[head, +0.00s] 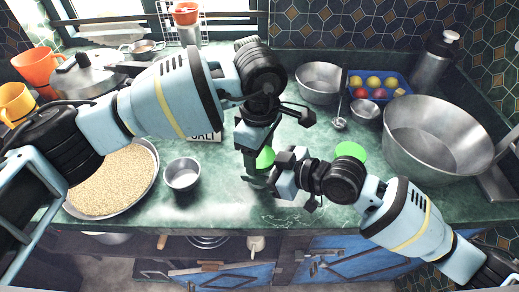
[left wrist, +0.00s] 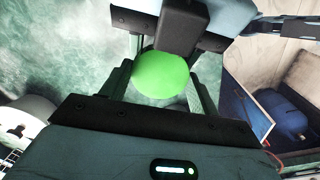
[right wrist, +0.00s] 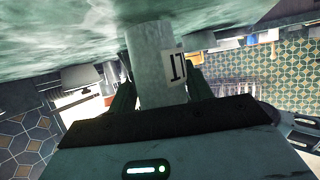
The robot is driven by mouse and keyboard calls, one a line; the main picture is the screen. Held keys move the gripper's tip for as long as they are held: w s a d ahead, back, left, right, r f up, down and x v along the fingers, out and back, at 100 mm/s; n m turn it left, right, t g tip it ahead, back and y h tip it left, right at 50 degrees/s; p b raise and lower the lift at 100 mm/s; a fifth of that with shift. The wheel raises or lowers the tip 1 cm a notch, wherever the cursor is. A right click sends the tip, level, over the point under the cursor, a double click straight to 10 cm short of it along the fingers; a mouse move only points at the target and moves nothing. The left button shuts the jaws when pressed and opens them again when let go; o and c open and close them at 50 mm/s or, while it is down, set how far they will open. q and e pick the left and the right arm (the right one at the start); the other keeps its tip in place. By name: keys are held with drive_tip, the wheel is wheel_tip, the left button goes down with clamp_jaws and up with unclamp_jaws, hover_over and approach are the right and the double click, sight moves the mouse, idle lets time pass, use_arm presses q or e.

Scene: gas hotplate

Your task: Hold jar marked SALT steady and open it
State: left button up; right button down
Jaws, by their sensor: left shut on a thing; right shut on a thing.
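The jar (right wrist: 150,60) stands between the fingers of my right gripper (right wrist: 160,88) in the right wrist view. It is a pale grey cylinder with a white label whose visible letters look like an upside-down "LT". My right gripper is shut on its body. In the head view the jar is mostly hidden behind my grippers. Its round green lid (left wrist: 162,75) sits between the fingers of my left gripper (left wrist: 163,88), which is shut on it from above; the lid also shows in the head view (head: 265,157). I cannot tell whether the lid is still on the jar.
A second green lid (head: 350,151) is right of my right gripper. A white card reading "SALT" (head: 205,137) is partly behind my left arm. A small metal bowl (head: 182,174) and a pan of grain (head: 112,183) are at left. A large steel pot (head: 435,140) stands at right.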

use_arm(q)
drive_tip(key=n, duration=0.3)
drive_tip(key=o, duration=1.1)
drive_tip(key=shift+r, duration=0.15)
drive_tip(key=shift+r, duration=2.15)
drive_tip(key=shift+c, duration=0.3)
drive_tip(key=r+m, duration=0.1)
drive_tip(key=m, duration=0.2)
drive_tip(key=shift+r, duration=0.35)
drive_tip(key=r+m, duration=0.1)
drive_tip(key=m, duration=0.2)
drive_tip(key=shift+r+m, duration=0.3)
drive_tip(key=shift+r, duration=0.1)
